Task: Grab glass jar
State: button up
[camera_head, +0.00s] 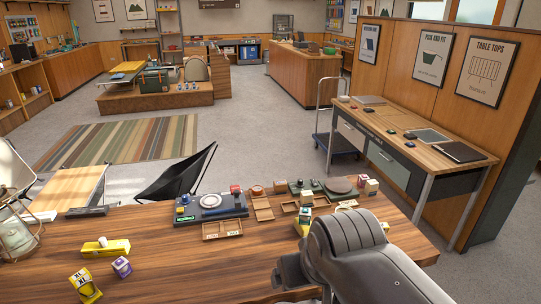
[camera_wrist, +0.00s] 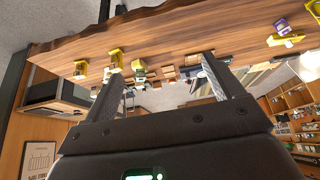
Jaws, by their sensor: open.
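I cannot pick out a glass jar with certainty in either view. A clear glass vessel in a metal frame, like a lantern (camera_head: 16,237), stands at the left end of the wooden table (camera_head: 190,270) in the head view. My gripper (camera_wrist: 163,68) is open in the wrist view, with its two fingers apart and nothing held between them. Small yellow and green items on the table show beyond the fingers, too small to identify. In the head view my grey arm reaches over the table's right part and its jaws are hidden.
A yellow block (camera_head: 106,248), a yellow packet (camera_head: 85,286) and a purple box (camera_head: 122,267) lie at the table's left. A dark stove-like unit (camera_head: 211,206), wooden trays (camera_head: 222,229) and small boxes crowd the back edge. The front middle is clear.

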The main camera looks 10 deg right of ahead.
jog(key=w+d+m+h, duration=0.1)
jog(key=w+d, duration=0.4)
jog(key=w, duration=0.6)
jog(key=w+d+m, duration=0.1)
jog(key=w+d, duration=0.4)
jog(key=w, duration=0.6)
jog(key=m+g, duration=0.1)
send_near(346, 208)
jog(key=s+a, duration=0.2)
jog(key=a, duration=0.1)
jog(key=shift+w+d+f+m, duration=0.25)
jog(key=shift+d+f+m, duration=0.05)
jog(key=shift+d+f, duration=0.1)
jog(key=x, duration=0.5)
jog(key=shift+d+f, duration=0.15)
jog(key=shift+s+x, duration=0.15)
jog(key=shift+x, duration=1.2)
jog(key=shift+s+x, duration=0.15)
jog(key=shift+x, duration=1.2)
jog(key=shift+f, duration=0.1)
